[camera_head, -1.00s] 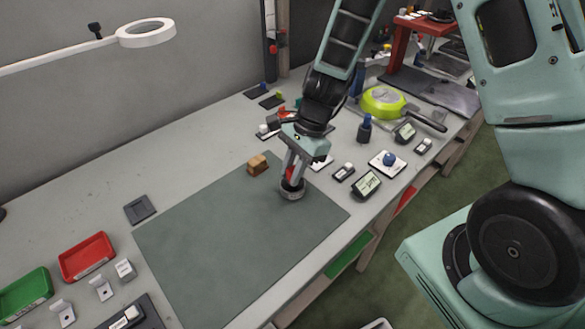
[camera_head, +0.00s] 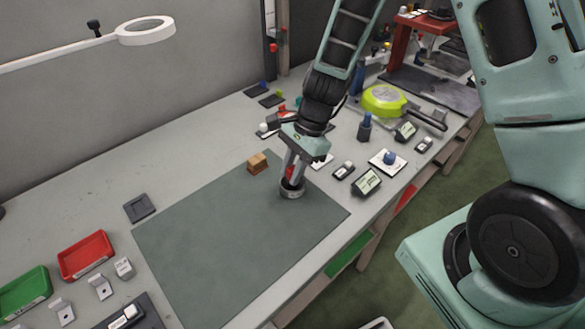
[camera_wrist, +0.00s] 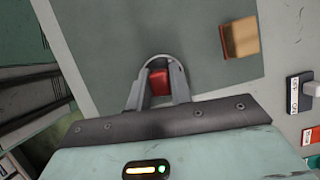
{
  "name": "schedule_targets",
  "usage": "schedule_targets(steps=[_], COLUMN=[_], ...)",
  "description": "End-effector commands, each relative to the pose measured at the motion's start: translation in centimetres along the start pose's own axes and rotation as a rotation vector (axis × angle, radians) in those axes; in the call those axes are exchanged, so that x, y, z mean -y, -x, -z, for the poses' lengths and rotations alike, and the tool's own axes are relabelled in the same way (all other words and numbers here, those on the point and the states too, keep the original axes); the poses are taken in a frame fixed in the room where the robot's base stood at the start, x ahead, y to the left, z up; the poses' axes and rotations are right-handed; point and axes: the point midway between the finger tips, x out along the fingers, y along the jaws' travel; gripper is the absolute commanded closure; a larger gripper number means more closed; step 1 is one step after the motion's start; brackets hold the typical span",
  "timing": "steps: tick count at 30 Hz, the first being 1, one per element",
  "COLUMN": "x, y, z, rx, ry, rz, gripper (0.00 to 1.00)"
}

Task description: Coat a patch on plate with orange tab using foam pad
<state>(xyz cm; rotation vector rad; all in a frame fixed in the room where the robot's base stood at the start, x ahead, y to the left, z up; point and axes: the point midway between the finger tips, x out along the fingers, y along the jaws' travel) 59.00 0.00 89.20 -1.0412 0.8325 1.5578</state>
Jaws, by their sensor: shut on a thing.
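My gripper (camera_head: 290,178) points down over the right part of the green-grey mat (camera_head: 220,245). Its fingers are shut on a red piece (camera_wrist: 160,82), which shows between them in the wrist view. A round grey piece (camera_head: 292,192) is at the fingertips, low over or on the mat; I cannot tell whether the red piece is joined to it. A tan block (camera_head: 257,161) with a brown lower part sits on the mat's far edge, left of the gripper; it also shows in the wrist view (camera_wrist: 241,38).
Dark plates with a blue tab (camera_head: 255,91) and a yellow-green tab (camera_head: 272,100) lie at the back. Red (camera_head: 87,255) and green (camera_head: 25,293) trays stand left. The mat's middle is clear.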

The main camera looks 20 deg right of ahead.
Motion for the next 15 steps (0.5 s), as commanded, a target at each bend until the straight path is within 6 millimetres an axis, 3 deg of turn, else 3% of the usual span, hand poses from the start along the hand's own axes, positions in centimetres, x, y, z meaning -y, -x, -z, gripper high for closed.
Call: schedule_targets(steps=[15], x=[0.01], y=[-0.6], z=[0.25], rx=[0.0], ry=[0.0], rz=[0.0], gripper=[0.97])
